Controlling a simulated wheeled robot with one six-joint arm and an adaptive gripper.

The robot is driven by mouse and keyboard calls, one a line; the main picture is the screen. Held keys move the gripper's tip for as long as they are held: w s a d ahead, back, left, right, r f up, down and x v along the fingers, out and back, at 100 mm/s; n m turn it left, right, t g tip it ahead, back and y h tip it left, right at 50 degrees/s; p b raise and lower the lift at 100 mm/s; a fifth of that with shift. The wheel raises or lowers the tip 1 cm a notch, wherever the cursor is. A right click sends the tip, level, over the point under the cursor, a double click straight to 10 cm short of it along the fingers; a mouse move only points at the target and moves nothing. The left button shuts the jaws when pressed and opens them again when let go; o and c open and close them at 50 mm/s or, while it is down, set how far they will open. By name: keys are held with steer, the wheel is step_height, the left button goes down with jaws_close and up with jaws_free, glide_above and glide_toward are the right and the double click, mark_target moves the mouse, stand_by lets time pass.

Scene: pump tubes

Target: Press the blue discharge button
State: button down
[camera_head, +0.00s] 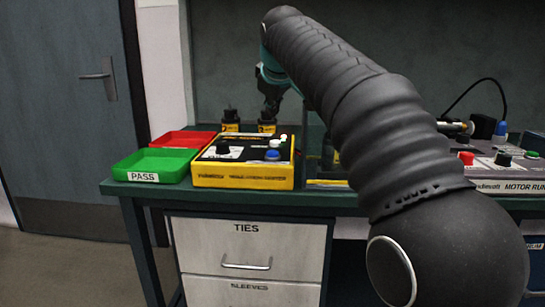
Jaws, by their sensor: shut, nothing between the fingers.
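The blue button (272,155) is on the top face of a yellow tester box (243,183), near its right side. The box stands on the green bench, its front label partly readable as an insulation tester. A black knob (222,147) is on the left of the panel. My gripper (270,108) is shut and empty, above and behind the blue button, apart from it. My arm hides part of the bench to the right.
A green tray (155,164) marked PASS and a red tray (183,139) are left of the box. Two small black-and-yellow items, one of them here (230,121), stand behind it. A motor run panel (505,165) is at the right. Drawers (247,247) are below the bench.

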steer(key=b, duration=0.6)
glide_above(273, 152)
step_height(273, 152, down, 6)
steer(key=shift+s+f, duration=0.1)
steer(key=shift+f, duration=0.05)
steer(key=shift+f+b, duration=0.3)
steer(key=shift+f, duration=0.3)
stand_by(0.5)
steer(key=shift+f, duration=0.4)
steer(key=shift+f+b, duration=0.6)
steer(key=shift+f, duration=0.05)
stand_by(0.8)
steer(key=shift+r, duration=0.15)
steer(key=shift+r+p, duration=0.95)
steer(key=shift+p, duration=0.3)
